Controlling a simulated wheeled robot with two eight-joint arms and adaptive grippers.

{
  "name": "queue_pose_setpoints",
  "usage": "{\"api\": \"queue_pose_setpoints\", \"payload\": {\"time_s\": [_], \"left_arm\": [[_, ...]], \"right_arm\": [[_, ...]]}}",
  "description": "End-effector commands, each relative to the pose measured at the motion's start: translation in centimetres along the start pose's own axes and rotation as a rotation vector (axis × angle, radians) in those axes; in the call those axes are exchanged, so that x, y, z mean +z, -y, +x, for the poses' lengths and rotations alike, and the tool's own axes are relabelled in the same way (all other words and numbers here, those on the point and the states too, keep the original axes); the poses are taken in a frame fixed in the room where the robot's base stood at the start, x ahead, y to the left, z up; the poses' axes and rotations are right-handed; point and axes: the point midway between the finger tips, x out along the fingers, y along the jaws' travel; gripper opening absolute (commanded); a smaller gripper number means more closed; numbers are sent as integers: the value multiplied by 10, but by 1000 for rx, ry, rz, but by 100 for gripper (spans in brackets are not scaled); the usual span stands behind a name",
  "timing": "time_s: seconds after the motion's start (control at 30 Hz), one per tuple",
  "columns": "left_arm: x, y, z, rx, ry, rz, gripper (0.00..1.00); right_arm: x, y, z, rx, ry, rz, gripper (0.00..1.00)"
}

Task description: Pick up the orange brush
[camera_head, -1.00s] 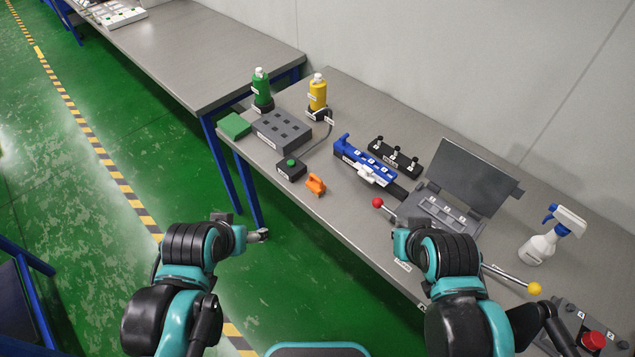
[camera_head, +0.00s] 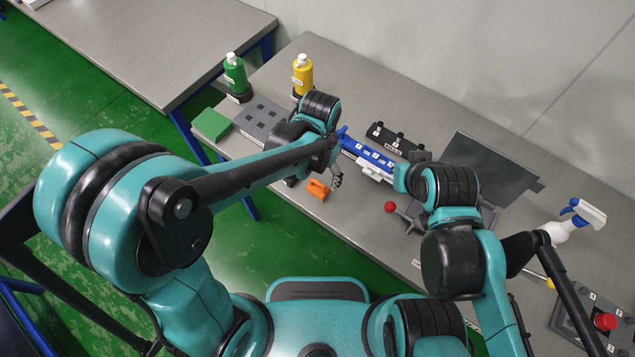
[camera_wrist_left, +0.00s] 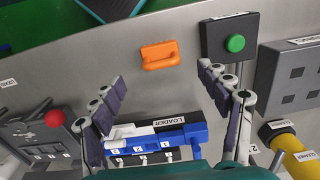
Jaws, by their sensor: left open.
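The orange brush (camera_head: 318,189) lies on the grey table, near its front edge. It also shows in the left wrist view (camera_wrist_left: 159,55), lying on the bare tabletop with its handle gap visible. My left gripper (camera_head: 336,180) hangs over the table just right of the brush in the head view. In the left wrist view my left gripper (camera_wrist_left: 161,76) is open and empty, its fingers spread wide with the brush beyond the fingertips and between their lines. The brush touches neither finger. My right arm is above the table at the right; its fingers are not clearly visible.
A black box with a green button (camera_wrist_left: 235,44) sits beside the brush. A blue and white loader (camera_head: 366,158) and a red-knobbed lever (camera_head: 390,207) lie to the right. Green (camera_head: 236,74) and yellow (camera_head: 302,75) bottles stand behind. Bare tabletop surrounds the brush.

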Motion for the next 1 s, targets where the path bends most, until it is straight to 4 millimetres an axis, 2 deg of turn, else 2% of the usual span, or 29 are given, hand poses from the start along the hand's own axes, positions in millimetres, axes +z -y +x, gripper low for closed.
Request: {"api": "queue_pose_setpoints", "payload": {"time_s": [0.3, 0.4, 0.7, 0.9, 1.0], "left_arm": [[3, 1, 48, 0, -2, -2, 76], [2, 1, 59, 0, -2, -2, 76], [3, 1, 62, 0, -2, -2, 76], [3, 1, 62, 0, -2, -3, 23], [3, 1, 62, 0, -2, -3, 22]], "right_arm": [[12, 0, 18, 0, 0, 0, 0], [14, 0, 20, 0, 0, 0, 0], [14, 0, 20, 0, 0, 0, 0], [14, 0, 20, 0, 0, 0, 0], [14, 0, 20, 0, 0, 0, 0]]}}
